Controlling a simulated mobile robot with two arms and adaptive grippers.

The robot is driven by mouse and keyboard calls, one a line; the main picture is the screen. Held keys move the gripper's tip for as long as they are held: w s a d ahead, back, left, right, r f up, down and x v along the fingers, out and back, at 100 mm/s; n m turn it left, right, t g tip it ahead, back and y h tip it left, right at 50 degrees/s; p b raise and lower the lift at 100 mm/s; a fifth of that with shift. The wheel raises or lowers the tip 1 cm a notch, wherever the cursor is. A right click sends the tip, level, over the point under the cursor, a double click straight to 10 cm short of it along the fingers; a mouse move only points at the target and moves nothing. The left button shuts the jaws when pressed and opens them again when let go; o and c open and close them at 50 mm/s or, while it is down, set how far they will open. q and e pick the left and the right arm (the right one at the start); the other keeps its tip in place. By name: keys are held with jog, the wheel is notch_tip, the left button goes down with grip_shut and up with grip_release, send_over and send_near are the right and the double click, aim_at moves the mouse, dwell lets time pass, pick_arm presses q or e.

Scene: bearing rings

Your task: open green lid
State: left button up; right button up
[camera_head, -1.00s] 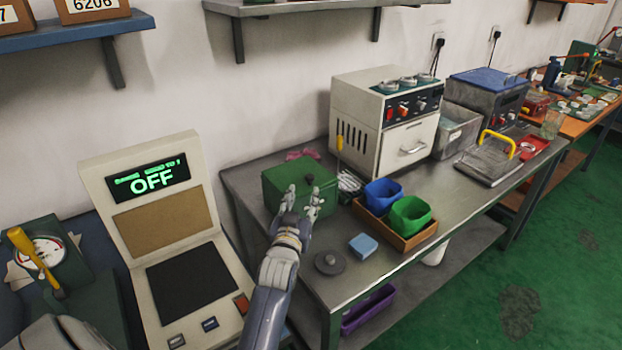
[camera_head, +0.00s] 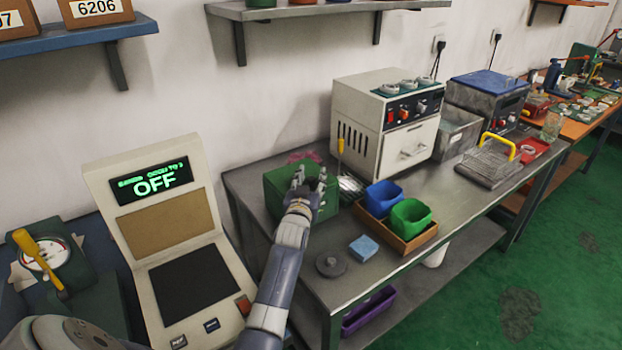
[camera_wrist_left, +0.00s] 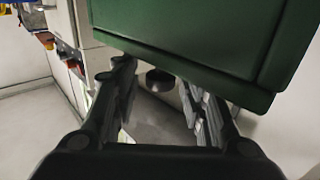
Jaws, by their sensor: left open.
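The green box with its green lid (camera_head: 276,180) stands on the metal table, beside the control panel with the OFF display. The lid appears closed. My left gripper (camera_head: 310,177) is open in front of the box, its fingers overlapping the box's front upper part and hiding some of it. In the left wrist view the green box (camera_wrist_left: 200,40) fills the top, very close to the open fingers (camera_wrist_left: 157,88). A dark round piece (camera_wrist_left: 160,80) shows between the fingers; I cannot tell what it is. Contact with the lid cannot be made out. My right gripper is out of view.
A wooden tray (camera_head: 408,244) with a blue bin (camera_head: 383,194) and a green bin (camera_head: 411,217) stands right of the box. A grey disc (camera_head: 331,265) and a blue block (camera_head: 364,247) lie in front. A white machine (camera_head: 372,150) stands behind. The table's front edge is near.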

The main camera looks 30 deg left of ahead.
pick_arm(q)
jog(key=shift+c, duration=0.2)
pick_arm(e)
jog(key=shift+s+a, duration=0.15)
pick_arm(q)
grip_shut()
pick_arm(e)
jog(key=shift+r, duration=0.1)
